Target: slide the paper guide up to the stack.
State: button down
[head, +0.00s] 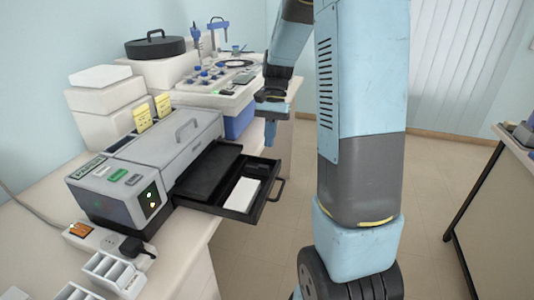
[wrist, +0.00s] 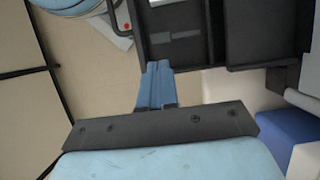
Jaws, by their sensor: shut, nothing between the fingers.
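The open dark drawer (head: 232,208) sticks out from the grey machine (head: 130,178). A white paper stack (head: 243,194) lies flat in it. A small grey bar (wrist: 173,36) on the drawer floor in the wrist view may be the paper guide; I cannot be sure. The drawer wall (wrist: 215,67) also shows there. My gripper (head: 270,133) has blue fingers, shut and empty, beyond the drawer's far side in the head view. In the wrist view its fingertips (wrist: 157,68) overlap the drawer's near edge; I cannot tell whether they touch.
The drawer handle (head: 278,190) juts out over open floor. Behind the machine stand a rack with blue-capped bottles (head: 207,75), a blue bin (head: 240,120) and white boxes (head: 105,93). A power strip (head: 95,238) lies in front. A second table (head: 500,200) stands at right.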

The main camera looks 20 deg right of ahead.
aim_at(257, 169)
jog(key=w+d+r, duration=0.4)
jog(key=w, duration=0.1)
jog(key=s+a+f, duration=0.1)
jog(key=f, duration=0.2)
jog(key=s+a+f, duration=0.2)
jog(key=f, duration=0.1)
jog(key=s+a+f, duration=0.1)
jog(key=s+f, duration=0.1)
jog(key=f, duration=0.1)
jog(key=shift+a, duration=0.2)
jog(key=shift+s+a, duration=0.45)
jog(key=shift+a, duration=0.05)
